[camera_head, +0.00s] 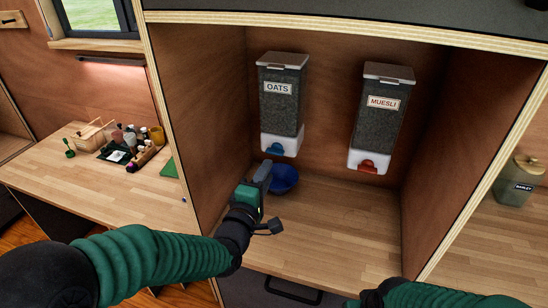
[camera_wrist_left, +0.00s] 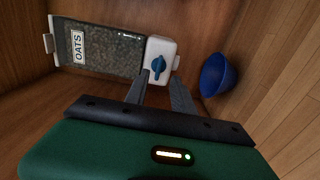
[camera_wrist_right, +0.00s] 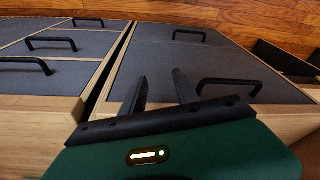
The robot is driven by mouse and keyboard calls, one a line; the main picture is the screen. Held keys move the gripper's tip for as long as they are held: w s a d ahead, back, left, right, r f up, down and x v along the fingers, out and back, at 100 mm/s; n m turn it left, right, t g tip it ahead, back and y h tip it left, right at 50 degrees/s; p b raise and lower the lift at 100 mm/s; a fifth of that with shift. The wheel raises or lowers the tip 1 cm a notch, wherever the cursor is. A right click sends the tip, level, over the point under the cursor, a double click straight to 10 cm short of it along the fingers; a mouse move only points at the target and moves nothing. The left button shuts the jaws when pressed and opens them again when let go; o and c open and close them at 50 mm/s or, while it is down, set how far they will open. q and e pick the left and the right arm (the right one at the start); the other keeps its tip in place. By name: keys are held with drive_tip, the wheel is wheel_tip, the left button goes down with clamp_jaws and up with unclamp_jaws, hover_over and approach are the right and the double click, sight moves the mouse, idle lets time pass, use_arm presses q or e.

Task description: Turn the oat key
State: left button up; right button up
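The oats dispenser (camera_head: 281,106) hangs on the back wall of the niche, with a white base and a blue key (camera_head: 275,149). In the left wrist view the blue key (camera_wrist_left: 158,66) shows on the dispenser's white outlet. My left gripper (camera_head: 265,172) is just in front of and below the key. Its fingers (camera_wrist_left: 156,88) are apart, one tip near the key's lower end; I cannot tell whether it touches. Nothing is between them. My right gripper (camera_wrist_right: 161,90) is open and empty, facing drawer fronts; only its arm shows in the head view.
A blue bowl (camera_head: 284,178) stands on the counter beside the left gripper. The muesli dispenser (camera_head: 382,112) with a red key (camera_head: 368,166) hangs to the right. Niche side walls bound the space. The counter (camera_head: 340,215) right of the bowl is clear.

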sight(272, 154)
use_arm(q)
drive_tip(key=x, duration=0.5)
drive_tip(key=a+x, duration=0.1)
drive_tip(key=x, duration=0.1)
drive_tip(key=shift+w, duration=0.3)
drive_tip(key=shift+d+f, duration=0.1)
drive_tip(key=shift+d, duration=0.25)
drive_tip(key=shift+c, duration=1.3)
clamp_jaws()
